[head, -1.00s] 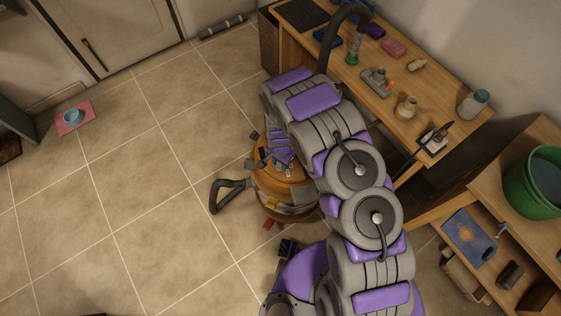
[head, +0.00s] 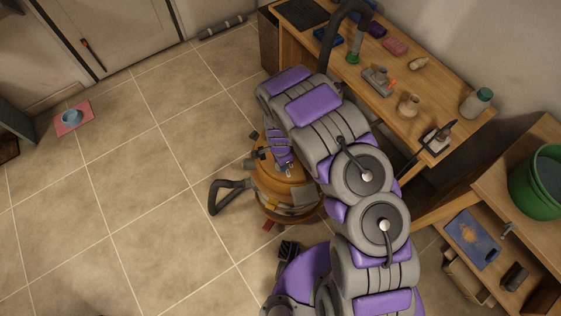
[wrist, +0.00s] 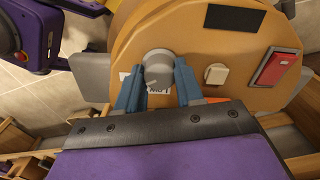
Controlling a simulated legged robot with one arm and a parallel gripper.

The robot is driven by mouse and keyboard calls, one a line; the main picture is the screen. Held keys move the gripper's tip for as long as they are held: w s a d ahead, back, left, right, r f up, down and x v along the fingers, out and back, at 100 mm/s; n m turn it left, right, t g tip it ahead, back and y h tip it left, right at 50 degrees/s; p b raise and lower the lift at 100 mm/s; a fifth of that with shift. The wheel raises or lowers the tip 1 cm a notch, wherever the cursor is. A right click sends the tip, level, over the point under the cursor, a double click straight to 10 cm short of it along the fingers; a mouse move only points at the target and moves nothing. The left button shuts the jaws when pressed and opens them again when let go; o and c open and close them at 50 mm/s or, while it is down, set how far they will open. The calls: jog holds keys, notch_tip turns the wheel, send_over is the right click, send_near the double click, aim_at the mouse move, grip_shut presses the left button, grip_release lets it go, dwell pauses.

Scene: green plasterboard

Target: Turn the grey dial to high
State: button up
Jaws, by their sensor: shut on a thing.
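The grey dial (wrist: 158,66) is on the orange-brown round top of a machine (wrist: 215,45) in the wrist view. My gripper (wrist: 158,78) has its two blue fingers on either side of the dial, shut on it. A small label with dark marks lies just below the dial, partly hidden between the fingers, and I cannot read the dial's setting. In the head view the machine (head: 290,192) stands on the floor beside my arm, and my gripper (head: 277,157) is over its top; the dial is hidden there.
A red switch (wrist: 276,68) and a cream button (wrist: 215,74) sit right of the dial. A wooden workbench (head: 437,92) with tools and bottles stands to the right. A green bucket (head: 540,185) is on a lower shelf unit. Tiled floor (head: 130,210) to the left is mostly clear.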

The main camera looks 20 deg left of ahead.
jog(key=shift+w, duration=0.1)
jog(key=o, duration=1)
jog(key=shift+a, duration=0.15)
jog(key=shift+o, duration=0.2)
notch_tip(320, 180, up, 17)
jog(key=p, duration=0.3)
jog(key=shift+p, duration=0.4)
jog(key=shift+r, duration=0.15)
